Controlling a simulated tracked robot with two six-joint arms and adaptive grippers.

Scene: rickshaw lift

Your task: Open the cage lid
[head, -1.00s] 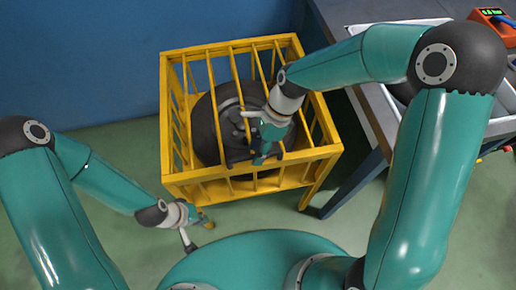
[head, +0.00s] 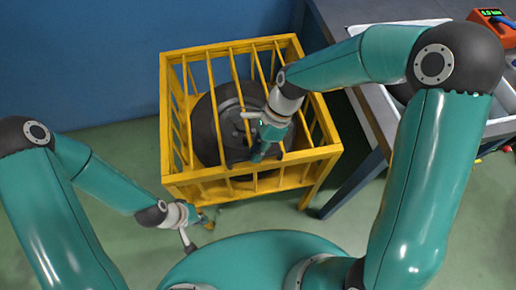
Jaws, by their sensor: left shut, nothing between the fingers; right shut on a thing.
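The yellow cage (head: 178,190) stands on the green floor in front of the blue wall, and its barred lid (head: 236,88) lies closed across the top. A large dark round wheel-like thing (head: 208,130) sits inside, seen through the bars. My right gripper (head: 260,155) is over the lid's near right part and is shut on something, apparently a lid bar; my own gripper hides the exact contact. My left gripper (head: 208,222) is low at the cage's near left corner, shut and empty, partly hidden by its own arm.
A dark table (head: 335,20) with a pale tray (head: 378,112) stands right of the cage. An orange device with a green display (head: 490,15) is on the table at the far right. Open green floor (head: 110,150) lies left of the cage.

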